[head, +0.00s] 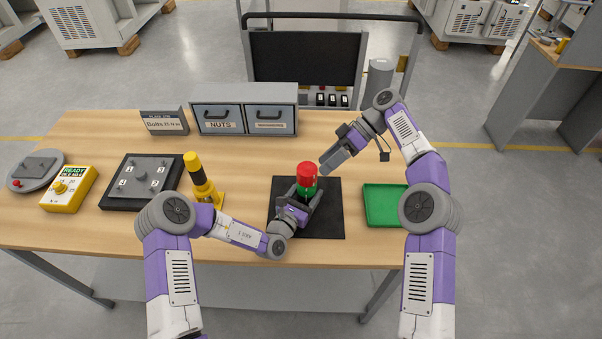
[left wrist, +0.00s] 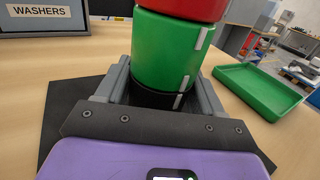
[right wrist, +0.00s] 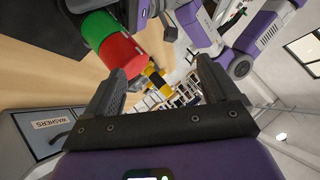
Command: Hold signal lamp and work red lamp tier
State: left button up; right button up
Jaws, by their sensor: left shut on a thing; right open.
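The signal lamp stands upright on a black mat (head: 322,225), with a red tier (head: 307,171) on top of a green tier (head: 306,187). In the left wrist view its green tier (left wrist: 168,52) sits above a black base (left wrist: 158,97), and white marks run down its side. My left gripper (head: 300,200) is shut on the black base, low on the lamp. My right gripper (head: 326,165) is open and empty, just right of the red tier and apart from it. In the right wrist view the red tier (right wrist: 120,50) shows beyond the left finger.
A green tray (head: 385,206) lies right of the mat. A yellow and black post (head: 200,178), a numbered plate (head: 140,180) and a yellow box (head: 68,188) stand on the left. Drawers (head: 244,112) stand behind. The table between drawers and mat is clear.

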jog(key=d+f+y, duration=0.1)
jog(key=d+y, duration=0.2)
jog(key=y, duration=0.1)
jog(key=n+t+y, duration=0.3)
jog(key=n+y, duration=0.1)
send_near(301, 173)
jog(key=shift+t, duration=0.4)
jog(key=a, duration=0.3)
jog(key=a+f, duration=0.1)
jog(key=a, duration=0.2)
jog(key=a+f, duration=0.1)
jog(key=a, duration=0.3)
jog(key=shift+w+f, duration=0.1)
jog(key=shift+w, duration=0.15)
jog(key=c, duration=1)
